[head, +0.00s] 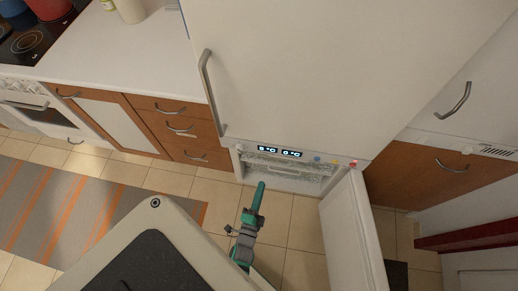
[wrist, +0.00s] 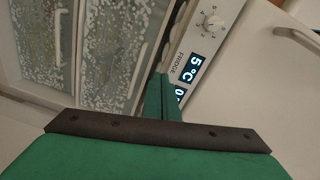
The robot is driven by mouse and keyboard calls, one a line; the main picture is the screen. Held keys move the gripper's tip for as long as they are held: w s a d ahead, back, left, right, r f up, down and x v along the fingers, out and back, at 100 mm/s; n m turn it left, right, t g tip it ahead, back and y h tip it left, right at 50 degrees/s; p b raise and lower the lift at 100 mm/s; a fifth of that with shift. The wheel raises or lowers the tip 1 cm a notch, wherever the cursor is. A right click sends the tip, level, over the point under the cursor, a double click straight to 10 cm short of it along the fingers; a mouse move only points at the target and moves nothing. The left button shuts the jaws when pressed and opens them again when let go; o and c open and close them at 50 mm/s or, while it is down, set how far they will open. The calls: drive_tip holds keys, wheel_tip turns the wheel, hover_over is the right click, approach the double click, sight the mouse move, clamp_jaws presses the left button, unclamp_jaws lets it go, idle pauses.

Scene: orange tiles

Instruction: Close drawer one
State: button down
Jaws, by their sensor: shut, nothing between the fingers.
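My gripper (head: 261,186) is shut and empty, low in front of the open freezer compartment in the head view. Its green fingers also show closed together in the wrist view (wrist: 163,80). Frosted freezer drawers (head: 290,170) sit in the compartment; the wrist view shows two frosted drawer fronts (wrist: 112,55) with pale handles, left of the fingertips. I see no label for drawer one, and cannot tell how far any freezer drawer sticks out. The control panel (wrist: 193,62) reads 5°C beside the fingers. Whether the fingertips touch anything is unclear.
The freezer door (head: 352,230) stands open at right. The fridge door (head: 310,70) above is shut. Wooden cabinet drawers (head: 172,106) stand left of the fridge. A striped rug (head: 60,205) lies on the tiled floor (head: 300,235), which is clear between my base and the freezer.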

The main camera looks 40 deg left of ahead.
drive_tip(key=w+a+f+m+y, duration=0.1)
drive_tip(key=w+a+f, duration=0.1)
drive_tip(key=w+a, duration=1.1)
drive_tip(key=shift+w+f+m, duration=0.15)
drive_tip(key=shift+w+m, duration=0.2)
drive_tip(key=shift+m, duration=0.05)
